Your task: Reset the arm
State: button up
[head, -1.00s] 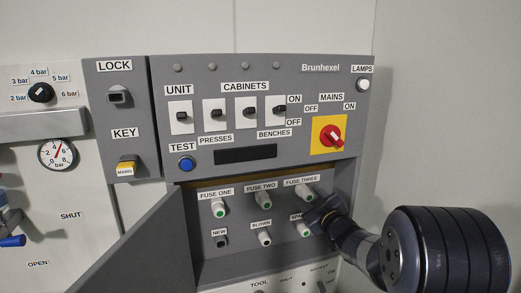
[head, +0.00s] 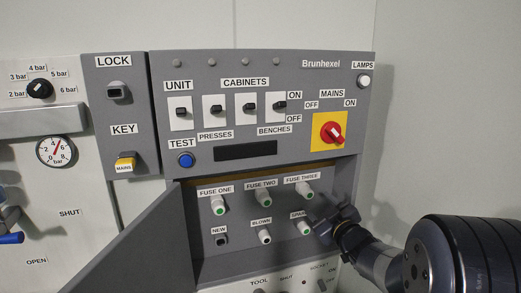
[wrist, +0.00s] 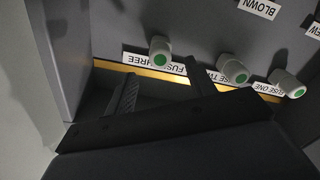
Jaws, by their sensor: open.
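My gripper (head: 331,218) is at the lower right of the open fuse compartment in the head view, close to the spare fuse (head: 304,227). In the wrist view its two fingers stand apart with nothing between them, and my gripper (wrist: 160,88) is upside down relative to the labels. Fuse three (head: 306,189), a white holder with a green centre, sits in its socket; it also shows in the wrist view (wrist: 160,50) just beyond the fingers. I cannot tell the exact gap between fingers and panel.
Fuse one (head: 219,204) and fuse two (head: 263,197) sit in the top row. The compartment's grey door (head: 145,240) hangs open at the left. The red mains switch (head: 333,134) is above. A bare wall (head: 440,110) lies to the right.

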aim_at(310, 195)
jog(key=x, duration=0.5)
jog(key=shift+w+a+r+p, duration=0.1)
jog(key=shift+w+a+p, duration=0.05)
jog(key=shift+w+p, duration=0.2)
jog(key=v, duration=0.3)
jog(key=shift+s, duration=0.3)
jog(key=shift+r+p, duration=0.25)
jog(key=shift+p, duration=0.5)
jog(key=shift+s+d+f, duration=0.25)
jog(key=shift+f, duration=0.05)
jog(key=shift+v, duration=1.65)
